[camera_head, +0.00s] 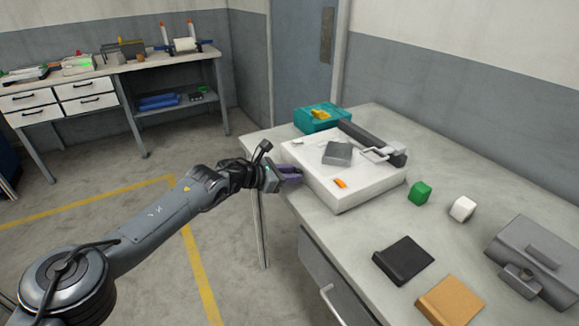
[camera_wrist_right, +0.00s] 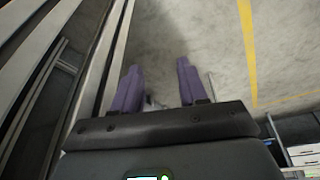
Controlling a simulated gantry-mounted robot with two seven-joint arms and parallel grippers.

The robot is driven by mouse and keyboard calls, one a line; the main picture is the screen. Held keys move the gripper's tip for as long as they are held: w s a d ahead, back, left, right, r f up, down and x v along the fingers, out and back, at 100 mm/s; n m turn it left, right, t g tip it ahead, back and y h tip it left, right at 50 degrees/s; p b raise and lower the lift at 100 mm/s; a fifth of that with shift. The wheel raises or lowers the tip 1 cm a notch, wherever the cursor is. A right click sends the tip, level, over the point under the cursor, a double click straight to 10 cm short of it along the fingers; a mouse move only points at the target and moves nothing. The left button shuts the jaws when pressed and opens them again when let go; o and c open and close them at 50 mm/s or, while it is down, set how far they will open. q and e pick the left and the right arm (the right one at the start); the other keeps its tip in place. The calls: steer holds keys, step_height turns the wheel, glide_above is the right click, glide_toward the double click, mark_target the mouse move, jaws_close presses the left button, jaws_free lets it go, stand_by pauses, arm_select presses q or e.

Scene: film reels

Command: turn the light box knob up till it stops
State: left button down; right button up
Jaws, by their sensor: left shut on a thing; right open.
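The light box (camera_head: 325,192) is a low white box on the grey table. My left gripper (camera_head: 298,174), with purple fingers, reaches its left side from the left and is shut at that face. The knob itself is hidden by the fingers, so its turn cannot be read. My right gripper (camera_wrist_right: 158,85) shows only in the right wrist view. Its purple fingers are apart with nothing between them, above the floor beside a long pale edge.
On the light box lie a grey block (camera_head: 338,153) and a small orange piece (camera_head: 340,183). A teal box (camera_head: 318,121) stands behind. Green (camera_head: 420,194) and white (camera_head: 462,209) blocks, a black case (camera_head: 403,260) and a tan one (camera_head: 450,301) stand right on the table (camera_head: 345,245).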

arm_select(q)
steer(key=shift+d+m+t+y+p, duration=0.1)
steer(key=shift+m+t+y+p, duration=0.2)
steer(key=shift+m+t+p, duration=0.45)
steer(key=shift+m, duration=0.25)
steer(key=c, duration=0.8)
jaws_free()
steer(key=shift+c, duration=0.2)
steer(key=shift+s, duration=0.1)
steer(key=shift+s+a+r, duration=0.25)
steer(key=shift+s+a, duration=0.05)
steer(key=shift+a, duration=0.15)
steer(key=p+v, duration=0.3)
steer(key=v, duration=0.6)
steer(key=shift+s+a, duration=0.2)
